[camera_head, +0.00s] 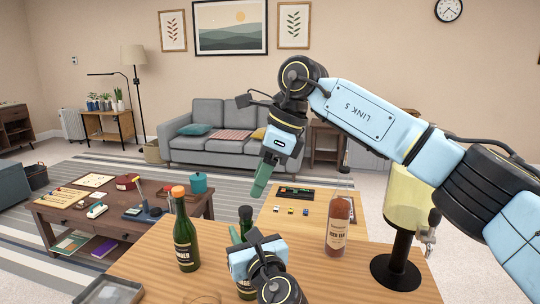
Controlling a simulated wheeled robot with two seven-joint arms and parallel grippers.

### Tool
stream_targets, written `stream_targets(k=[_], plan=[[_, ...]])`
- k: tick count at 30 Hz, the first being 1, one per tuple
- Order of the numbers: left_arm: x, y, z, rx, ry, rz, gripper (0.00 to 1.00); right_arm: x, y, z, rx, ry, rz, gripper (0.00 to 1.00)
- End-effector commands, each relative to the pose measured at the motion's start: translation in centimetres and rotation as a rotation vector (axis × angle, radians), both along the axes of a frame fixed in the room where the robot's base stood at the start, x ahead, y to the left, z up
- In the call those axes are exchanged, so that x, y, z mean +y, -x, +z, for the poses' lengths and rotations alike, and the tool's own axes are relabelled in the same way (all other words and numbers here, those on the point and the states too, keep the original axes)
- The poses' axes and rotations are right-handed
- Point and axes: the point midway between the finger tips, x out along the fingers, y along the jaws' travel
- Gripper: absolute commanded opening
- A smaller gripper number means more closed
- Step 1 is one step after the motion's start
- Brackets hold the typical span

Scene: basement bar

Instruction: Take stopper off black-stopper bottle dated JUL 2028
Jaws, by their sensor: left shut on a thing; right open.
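A dark green bottle with a black stopper (245,213) stands on the wooden bar top; a bit of its label (245,291) shows beside my arm. My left gripper (242,237) is shut on this bottle around its upper part and hides much of it. The date on its label cannot be read. My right gripper (260,186) hangs above and slightly right of the stopper, fingers pointing down, open and empty, apart from the bottle. A second green bottle with an orange stopper (184,235) stands upright to the left.
A reddish-brown bottle (338,225) stands to the right, by a yellow drink dispenser (405,205) on a black stand. A dark tray (108,290) lies at the front left. A glass rim (207,298) shows at the lower edge. Bar top (145,265) is bare left of the orange-stopper bottle.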

Motion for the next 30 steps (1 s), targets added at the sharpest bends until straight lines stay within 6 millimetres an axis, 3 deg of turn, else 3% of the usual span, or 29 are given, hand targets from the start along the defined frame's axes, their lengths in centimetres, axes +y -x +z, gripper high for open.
stream_targets(k=[3, 9, 23, 30], plan=[[0.0, 0.0, -0.1, 0.002, 0.000, 0.000, 0.00, 1.0, -0.1, -2.2, 0.004, -0.001, 0.002, 0.52], [0.0, 0.0, -0.1, 0.003, 0.000, 0.000, 0.00, 2.0, -0.2, -4.7, 0.002, 0.000, 0.000, 0.52], [0.0, 0.0, -0.2, 0.003, 0.000, 0.000, 0.00, 2.4, -0.3, -5.8, 0.000, 0.000, -0.001, 0.52], [0.0, 0.0, -0.2, 0.003, 0.000, 0.000, 0.00, 2.4, -0.3, -5.7, 0.000, 0.000, -0.001, 0.21]])
